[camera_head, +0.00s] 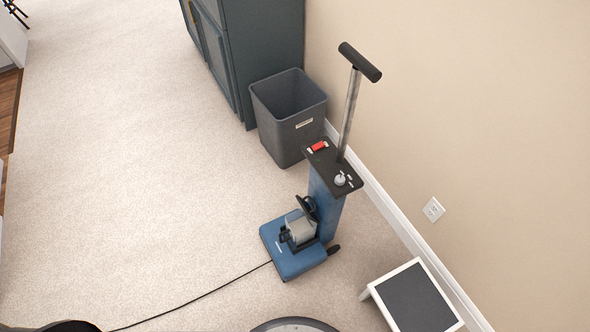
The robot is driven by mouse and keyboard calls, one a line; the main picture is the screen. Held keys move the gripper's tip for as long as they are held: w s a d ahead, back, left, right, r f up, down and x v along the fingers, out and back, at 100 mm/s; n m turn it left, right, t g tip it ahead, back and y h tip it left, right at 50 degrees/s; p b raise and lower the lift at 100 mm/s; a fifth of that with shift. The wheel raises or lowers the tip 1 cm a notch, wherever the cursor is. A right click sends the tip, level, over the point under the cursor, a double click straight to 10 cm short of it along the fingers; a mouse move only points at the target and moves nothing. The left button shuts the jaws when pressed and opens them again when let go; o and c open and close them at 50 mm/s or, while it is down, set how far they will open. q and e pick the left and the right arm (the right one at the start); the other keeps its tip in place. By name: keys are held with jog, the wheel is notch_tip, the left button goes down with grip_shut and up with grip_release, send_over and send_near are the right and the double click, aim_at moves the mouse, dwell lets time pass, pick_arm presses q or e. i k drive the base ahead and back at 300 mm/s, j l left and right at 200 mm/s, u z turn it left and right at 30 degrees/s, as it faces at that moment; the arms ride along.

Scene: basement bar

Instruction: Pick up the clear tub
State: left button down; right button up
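I cannot make out a clear tub for certain in the head view. A small pale grey boxy piece (299,229) sits on the base of a blue upright floor machine (290,258). I cannot tell whether it is a separate thing or part of the machine. Neither of my grippers is in view. Only dark rounded shapes show at the bottom edge, and no fingers are visible on them.
A dark grey open bin (283,138) stands by the wall, beside a dark blue-grey cabinet (262,45). A white-framed step stool (415,300) stands at lower right. A black cord (200,297) crosses the carpet. The carpet (120,170) at left is clear.

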aim_at(300, 230)
jog(key=i+j, duration=0.2)
jog(key=j, duration=0.2)
jog(key=i+j, duration=0.15)
jog(key=j, duration=0.25)
jog(key=i+j, duration=0.2)
jog(key=j, duration=0.15)
jog(key=i+j, duration=0.2)
jog(key=j, duration=0.2)
jog(key=j+z, duration=0.1)
jog(key=z, duration=0.35)
jog(key=j+z, duration=0.1)
jog(key=z, duration=0.4)
jog(key=j+z, duration=0.1)
jog(key=z, duration=0.35)
jog(key=i+j, duration=0.05)
